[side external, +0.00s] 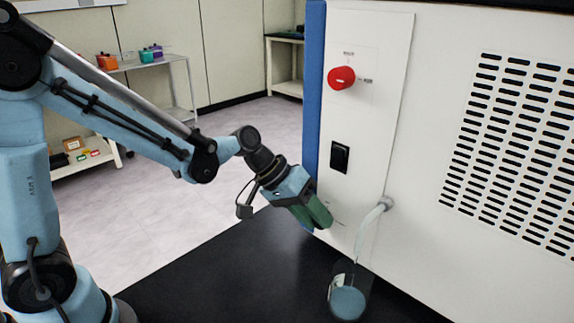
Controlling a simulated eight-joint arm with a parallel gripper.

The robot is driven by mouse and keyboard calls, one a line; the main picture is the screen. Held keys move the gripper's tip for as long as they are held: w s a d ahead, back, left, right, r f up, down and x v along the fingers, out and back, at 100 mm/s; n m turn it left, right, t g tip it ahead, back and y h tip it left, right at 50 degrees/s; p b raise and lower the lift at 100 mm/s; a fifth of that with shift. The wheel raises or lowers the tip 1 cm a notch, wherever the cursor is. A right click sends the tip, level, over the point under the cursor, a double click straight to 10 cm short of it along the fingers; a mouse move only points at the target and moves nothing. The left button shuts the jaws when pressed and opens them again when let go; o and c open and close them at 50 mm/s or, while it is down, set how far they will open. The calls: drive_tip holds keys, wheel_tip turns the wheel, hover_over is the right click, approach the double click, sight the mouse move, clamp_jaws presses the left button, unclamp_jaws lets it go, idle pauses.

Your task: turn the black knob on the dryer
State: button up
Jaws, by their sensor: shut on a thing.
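The dryer (420,185) is a large white cabinet with a blue left edge. My gripper (318,222), with green fingers, is at the lower left of its front panel (385,75), below the black switch. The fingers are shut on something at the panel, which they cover. It is most likely the black knob, since no other black knob shows on the panel. Small print shows on the panel beside the fingertips. The knob's angle cannot be seen.
Above my gripper are a black rocker switch (340,157) and a red knob (341,78). To the right, a pale hose (372,218) runs from a port into a clear beaker (350,292) with blue liquid on the black bench (225,280). Shelves stand behind.

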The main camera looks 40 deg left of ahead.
drive_tip(key=shift+d+r+m+y, duration=0.1)
drive_tip(key=shift+d+m+y, duration=0.15)
drive_tip(key=shift+y, duration=1.05)
drive_tip(key=shift+d+m+y, duration=0.2)
drive_tip(key=shift+m+y, duration=0.15)
drive_tip(key=shift+y, duration=0.95)
drive_tip(key=shift+d+r+m+y, duration=0.1)
drive_tip(key=shift+d+m+y, duration=0.15)
drive_tip(key=shift+y, duration=1.05)
drive_tip(key=o, duration=1)
drive_tip(key=shift+o, duration=0.2)
drive_tip(key=v, duration=1.2)
drive_tip(key=shift+w+d, duration=0.1)
